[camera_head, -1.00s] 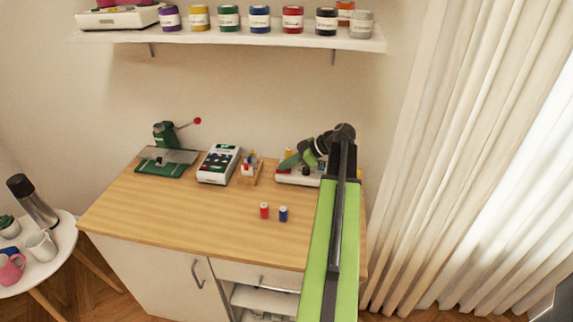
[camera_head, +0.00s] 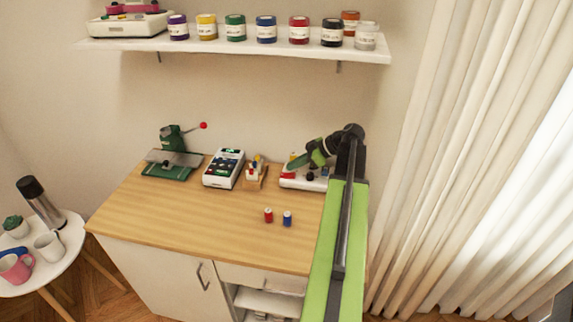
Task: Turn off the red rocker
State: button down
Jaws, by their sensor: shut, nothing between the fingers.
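A white control box (camera_head: 288,181) stands at the back right of the wooden table, with a dark knob-like part on it. My gripper (camera_head: 290,166) is shut and empty. My gripper and arm hide the right part of the box.
A wooden holder (camera_head: 254,182), a white device with keys (camera_head: 223,170) and a green press (camera_head: 170,168) stand left of the box. Red (camera_head: 268,215) and blue (camera_head: 287,219) spools stand in front. A shelf (camera_head: 225,45) with jars hangs above. The table's front left is clear.

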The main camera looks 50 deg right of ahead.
jog(key=p+v, duration=0.4)
jog(key=v, duration=0.4)
jog(key=shift+r, duration=0.1)
jog(key=b+x, duration=0.3)
jog(key=x, duration=0.2)
jog(key=shift+f+b, duration=0.25)
jog(key=shift+b, duration=0.1)
jog(key=shift+w+a+f, duration=0.1)
jog(key=shift+w+a, duration=0.1)
jog(key=shift+w, duration=0.1)
jog(key=shift+w, duration=0.1)
